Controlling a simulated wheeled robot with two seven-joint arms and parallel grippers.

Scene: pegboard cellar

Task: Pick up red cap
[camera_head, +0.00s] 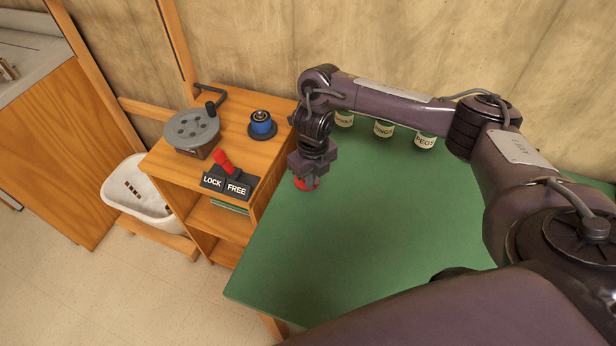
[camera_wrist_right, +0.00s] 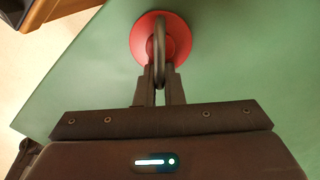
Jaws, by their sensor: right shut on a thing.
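The red cap (camera_head: 306,184) is on the green table near its left edge, mostly hidden under my right gripper in the head view. In the right wrist view the red cap (camera_wrist_right: 143,47) is a round red disc with a dark ring-shaped handle (camera_wrist_right: 159,45) standing up from it. My right gripper (camera_head: 309,177) points down over the cap. In the right wrist view the fingers of my right gripper (camera_wrist_right: 160,72) are shut on the ring handle. I cannot tell whether the cap touches the table. My left gripper is not in view.
The green table (camera_head: 360,240) is mostly clear. Several labelled jars (camera_head: 383,128) stand at its back. A wooden shelf unit (camera_head: 245,150) on the left holds a grey crank disc (camera_head: 191,130), a blue knob (camera_head: 262,124) and a red lever (camera_head: 223,162). A white basket (camera_head: 140,190) stands beside it.

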